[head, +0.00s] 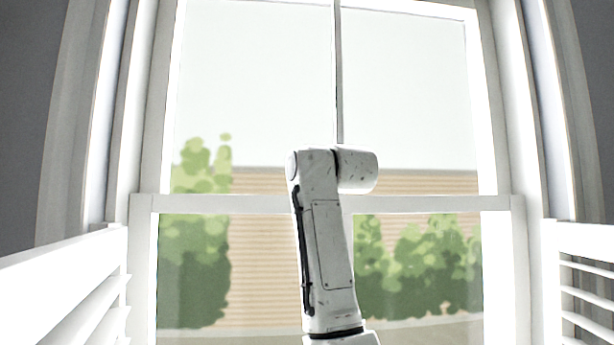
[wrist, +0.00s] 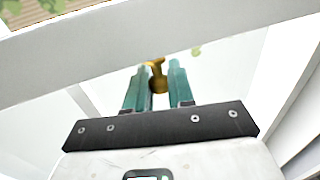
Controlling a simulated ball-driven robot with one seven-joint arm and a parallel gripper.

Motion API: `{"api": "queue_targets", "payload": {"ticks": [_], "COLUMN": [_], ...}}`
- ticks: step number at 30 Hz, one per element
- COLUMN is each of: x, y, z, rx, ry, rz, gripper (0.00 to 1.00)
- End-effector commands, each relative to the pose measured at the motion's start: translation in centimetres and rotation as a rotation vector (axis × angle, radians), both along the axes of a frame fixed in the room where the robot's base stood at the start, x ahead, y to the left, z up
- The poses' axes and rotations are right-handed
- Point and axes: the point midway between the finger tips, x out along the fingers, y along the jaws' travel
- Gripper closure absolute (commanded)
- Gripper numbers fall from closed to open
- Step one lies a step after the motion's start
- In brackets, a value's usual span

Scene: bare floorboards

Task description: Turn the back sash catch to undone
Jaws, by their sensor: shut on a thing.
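In the wrist view, my gripper (wrist: 159,70) has two teal fingers, one on each side of a small brass sash catch (wrist: 157,83). The fingers are shut on the catch, and its brass top shows between and just past the fingertips. The exact angle of its lever is hard to tell because the fingers cover part of it. In the head view, my own arm stands in front of the middle of the window and hides both the gripper and the catch.
The window's white meeting rail (head: 240,204) runs across behind my arm. White louvred shutters stand open at the left (head: 65,285) and right (head: 590,270). A thin vertical bar (head: 338,80) divides the upper pane. In the wrist view, a white sash bar (wrist: 120,45) crosses close beyond the fingers.

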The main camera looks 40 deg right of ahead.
Motion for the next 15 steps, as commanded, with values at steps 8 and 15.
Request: {"api": "queue_targets", "payload": {"ticks": [8, 15], "x": [1.6, 2.6], "y": [0.8, 0.8], "z": [0.5, 0.5], "rx": [-0.002, -0.004], "ry": [0.006, 0.005], "rz": [-0.256, -0.457], "gripper": [1.00, 1.00]}}
